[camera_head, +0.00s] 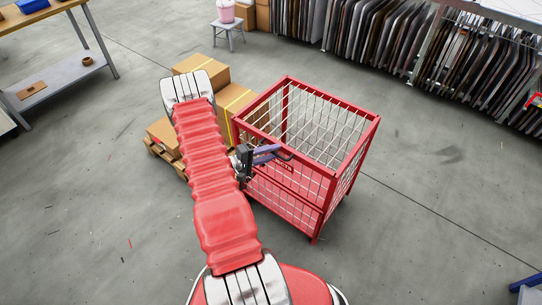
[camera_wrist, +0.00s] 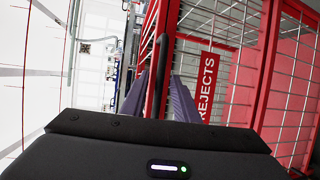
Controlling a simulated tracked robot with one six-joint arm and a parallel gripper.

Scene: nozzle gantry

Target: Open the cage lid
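The red-framed wire cage (camera_head: 328,192) stands on the floor right of centre in the head view. I cannot tell its lid apart from the top frame (camera_head: 350,117), or whether mesh covers the top. My gripper (camera_head: 277,150) is at the cage's near left upper edge, by a dark curved bar (camera_head: 285,157) that looks like a handle. In the wrist view, my two purple fingers (camera_wrist: 162,88) are spread apart. A red post and a dark bar (camera_wrist: 161,62) show between them; contact is not clear. A red "REJECTS" sign (camera_wrist: 207,85) is on the mesh just right of the fingers.
Cardboard boxes (camera_head: 236,101) on a pallet (camera_head: 163,152) stand close against the cage's left side. A workbench (camera_head: 62,55) is at the far left, a stool (camera_head: 228,28) at the back, and racks of panels (camera_head: 375,40) behind.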

